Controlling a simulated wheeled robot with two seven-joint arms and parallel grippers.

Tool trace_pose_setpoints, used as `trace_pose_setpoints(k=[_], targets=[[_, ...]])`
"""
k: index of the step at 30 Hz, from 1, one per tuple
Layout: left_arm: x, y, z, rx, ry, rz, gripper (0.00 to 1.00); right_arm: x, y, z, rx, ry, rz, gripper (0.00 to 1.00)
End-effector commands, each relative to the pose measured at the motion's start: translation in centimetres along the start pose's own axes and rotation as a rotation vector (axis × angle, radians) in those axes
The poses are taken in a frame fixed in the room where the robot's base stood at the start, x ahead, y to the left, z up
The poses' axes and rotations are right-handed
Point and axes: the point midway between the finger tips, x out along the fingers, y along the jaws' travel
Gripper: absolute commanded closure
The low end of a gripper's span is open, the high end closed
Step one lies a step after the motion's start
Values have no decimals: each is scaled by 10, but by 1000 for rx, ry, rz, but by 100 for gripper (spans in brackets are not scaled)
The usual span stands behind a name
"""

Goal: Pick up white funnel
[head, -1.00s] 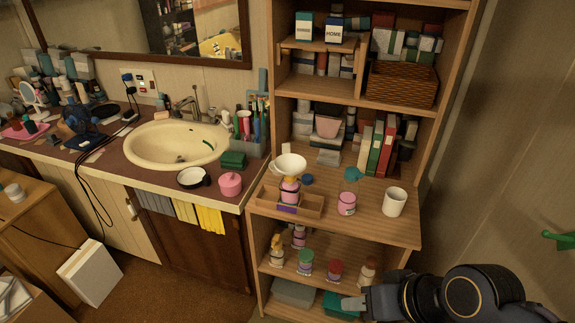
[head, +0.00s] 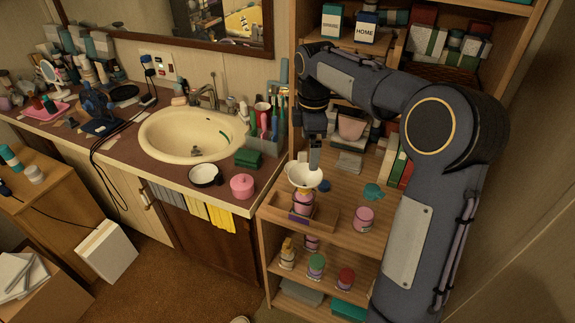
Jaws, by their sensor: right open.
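The white funnel (head: 306,176) sits upright in the mouth of a pink bottle (head: 303,203) on the shelf unit's middle surface. The bottle stands in a shallow wooden tray (head: 327,217). My right arm reaches in from the right and bends down, with its gripper (head: 314,160) pointing down right above the funnel. The fingertips are at or just over the funnel's back rim; I cannot tell whether they touch. The gripper is open and holds nothing, though its finger gap is hard to see from this side. My left gripper is not in view.
A pink jar (head: 363,219) and a teal object (head: 373,191) stand right of the tray. The shelf's upper boards and books (head: 392,160) are close to my arm. A sink counter (head: 120,155) with a pink pot (head: 242,187) lies to the left.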

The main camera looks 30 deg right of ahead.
Motion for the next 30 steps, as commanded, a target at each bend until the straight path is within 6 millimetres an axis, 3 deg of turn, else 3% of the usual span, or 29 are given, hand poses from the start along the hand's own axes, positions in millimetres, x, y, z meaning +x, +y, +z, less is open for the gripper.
trace_pose_setpoints(k=[11,19,28,30], targets=[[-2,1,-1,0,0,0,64,37,4,-2,-28,-12,-8,0],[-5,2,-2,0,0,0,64,74,3,-5,-28,-11,-7,0],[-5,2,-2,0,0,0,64,80,3,-4,-27,-10,-5,0],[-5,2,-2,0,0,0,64,80,3,-4,-27,-10,-5,8]])
